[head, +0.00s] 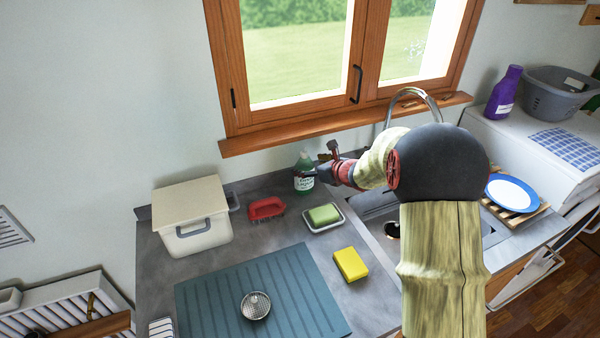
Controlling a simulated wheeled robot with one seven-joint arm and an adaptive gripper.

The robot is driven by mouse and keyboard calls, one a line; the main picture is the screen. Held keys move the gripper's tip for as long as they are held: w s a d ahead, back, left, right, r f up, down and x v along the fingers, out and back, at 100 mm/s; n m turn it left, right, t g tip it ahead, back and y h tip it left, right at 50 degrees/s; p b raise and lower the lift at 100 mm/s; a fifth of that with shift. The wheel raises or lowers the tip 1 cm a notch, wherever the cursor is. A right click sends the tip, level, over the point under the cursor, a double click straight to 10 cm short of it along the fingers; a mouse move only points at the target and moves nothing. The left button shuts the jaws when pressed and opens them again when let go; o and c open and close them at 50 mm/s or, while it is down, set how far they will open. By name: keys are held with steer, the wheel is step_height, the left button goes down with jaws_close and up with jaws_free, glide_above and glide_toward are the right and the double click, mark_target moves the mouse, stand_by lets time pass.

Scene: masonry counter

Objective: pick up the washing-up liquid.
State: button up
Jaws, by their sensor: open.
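The washing-up liquid (304,181) is a green bottle with a white label and a pale cap. It stands upright at the back of the grey counter, below the window sill. My gripper (316,163) is open at the bottle, with its fingers at the bottle's upper right side. Part of the bottle's right side is hidden behind a finger. I cannot tell whether the fingers touch it or only stand in front of it.
A red brush (266,208) and a green soap in a white dish (323,216) sit close in front. A cream bin (192,220) stands left, a yellow sponge (350,264) and a blue-grey mat (215,305) nearer. The tap (412,93) and sink lie right.

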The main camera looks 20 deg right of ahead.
steer(key=b+x, duration=0.1)
steer(key=x, duration=0.6)
steer(key=shift+a+f+b, duration=0.1)
steer(key=shift+a+b, duration=0.15)
steer(key=shift+b, duration=0.15)
steer(key=shift+c, duration=0.2)
steer(key=c, duration=1.7)
